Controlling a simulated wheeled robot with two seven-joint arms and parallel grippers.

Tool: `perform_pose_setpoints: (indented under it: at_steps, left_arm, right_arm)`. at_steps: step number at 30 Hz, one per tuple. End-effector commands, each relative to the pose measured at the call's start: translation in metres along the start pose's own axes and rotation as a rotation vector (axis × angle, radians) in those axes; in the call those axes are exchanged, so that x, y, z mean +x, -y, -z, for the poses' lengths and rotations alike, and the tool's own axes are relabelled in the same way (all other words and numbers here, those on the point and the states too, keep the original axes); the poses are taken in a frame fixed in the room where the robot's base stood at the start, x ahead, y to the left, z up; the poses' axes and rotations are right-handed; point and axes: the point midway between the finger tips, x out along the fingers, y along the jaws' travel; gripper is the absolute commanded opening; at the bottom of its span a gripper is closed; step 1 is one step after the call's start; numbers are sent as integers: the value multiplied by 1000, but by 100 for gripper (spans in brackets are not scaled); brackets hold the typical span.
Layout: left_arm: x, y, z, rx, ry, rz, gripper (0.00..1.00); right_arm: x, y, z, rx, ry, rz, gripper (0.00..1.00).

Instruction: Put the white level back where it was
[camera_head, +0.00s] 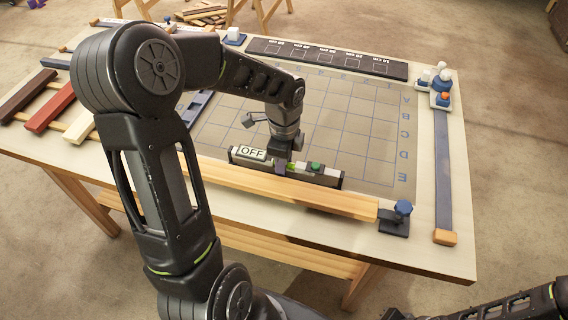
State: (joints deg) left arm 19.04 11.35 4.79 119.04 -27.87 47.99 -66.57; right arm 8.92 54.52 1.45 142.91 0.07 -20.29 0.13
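The white level (324,171) is a long, narrow bar with a green part and a display reading OFF. It lies along the inner side of a long wooden lath (330,200) at the front of the table. My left gripper (281,167) points down at the middle of the level, with one finger in front of its near face. The far finger is hidden, so I cannot tell whether the jaws press on the level. I also cannot tell whether it touches the surface below. My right arm enters at the lower right; its gripper is outside the picture.
A blue clamp (402,212) stands at the lath's right end. A dark strip with squares (325,58) lies at the back. Coloured laths (48,108) lie at left; small blocks (441,85) stand at right.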

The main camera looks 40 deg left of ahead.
Motion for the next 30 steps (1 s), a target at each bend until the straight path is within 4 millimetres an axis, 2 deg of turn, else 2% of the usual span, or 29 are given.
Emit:
perform_pose_setpoints:
  at_steps: [8,14,17,27,30]
  left_arm:
    - [0,0,0,0,0,0,41]
    - [-11,1,0,0,0,3,41]
    - [-24,1,0,0,1,4,41]
    - [-94,1,0,0,0,5,41]
    - [-109,1,0,1,-1,4,41]
  right_arm:
    - [0,0,0,0,0,0,0]
    - [-2,0,0,0,0,-1,0]
    - [-1,0,0,0,0,-1,0]
    - [1,0,0,0,0,0,0]
    - [2,0,0,0,-1,1,0]
